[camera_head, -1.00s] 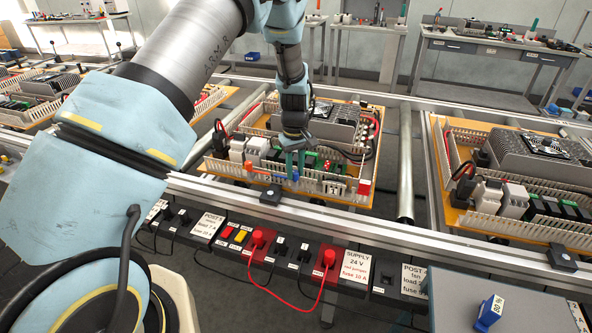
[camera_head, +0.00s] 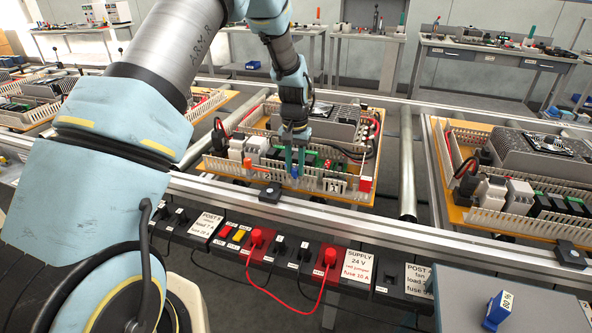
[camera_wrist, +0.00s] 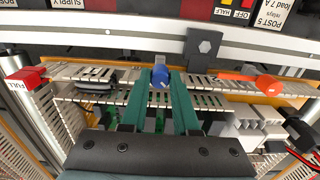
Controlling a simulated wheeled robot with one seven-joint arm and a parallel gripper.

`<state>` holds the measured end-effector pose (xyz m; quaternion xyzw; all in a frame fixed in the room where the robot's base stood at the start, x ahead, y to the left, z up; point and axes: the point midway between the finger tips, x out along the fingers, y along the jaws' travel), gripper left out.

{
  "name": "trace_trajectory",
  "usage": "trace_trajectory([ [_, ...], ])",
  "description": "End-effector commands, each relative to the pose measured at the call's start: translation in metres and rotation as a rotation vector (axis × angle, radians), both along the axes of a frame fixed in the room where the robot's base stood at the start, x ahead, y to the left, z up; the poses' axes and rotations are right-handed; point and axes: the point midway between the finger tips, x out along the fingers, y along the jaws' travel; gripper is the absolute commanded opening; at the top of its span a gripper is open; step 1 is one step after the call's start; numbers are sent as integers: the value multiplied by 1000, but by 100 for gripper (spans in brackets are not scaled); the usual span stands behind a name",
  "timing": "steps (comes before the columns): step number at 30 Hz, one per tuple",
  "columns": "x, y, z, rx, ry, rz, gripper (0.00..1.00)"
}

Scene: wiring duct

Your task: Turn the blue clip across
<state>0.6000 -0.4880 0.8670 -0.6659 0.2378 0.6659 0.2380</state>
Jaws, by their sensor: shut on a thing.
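The blue clip (camera_wrist: 160,75) is a small blue piece at the slotted front duct of the middle board. In the wrist view it sits between the green fingertips of my gripper (camera_wrist: 160,84), which is shut on it. In the head view my gripper (camera_head: 293,170) points down at the front duct, with the clip (camera_head: 294,172) small and partly hidden at its tips. The light slotted wiring duct (camera_wrist: 205,97) runs across under the fingers. An orange clip (camera_wrist: 262,84) lies over the duct to the right in the wrist view.
The board carries a grey finned unit (camera_head: 335,122), relays and dark cables close around my gripper. A red block marked FULL (camera_wrist: 25,79) stands at the duct's end. A black block (camera_head: 270,192) sits on the front rail. A red lead loops between sockets below.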

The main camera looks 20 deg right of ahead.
Motion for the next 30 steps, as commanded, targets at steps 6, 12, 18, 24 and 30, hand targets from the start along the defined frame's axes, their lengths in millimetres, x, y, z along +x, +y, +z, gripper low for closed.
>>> trace_trajectory([
  [6,0,0,-1,-1,0,-204,0],
  [12,0,0,0,-2,-1,-380,0],
  [18,0,0,0,-1,0,-526,0],
  [24,0,0,0,-1,-1,-623,0],
  [30,0,0,0,0,0,-675,0],
])
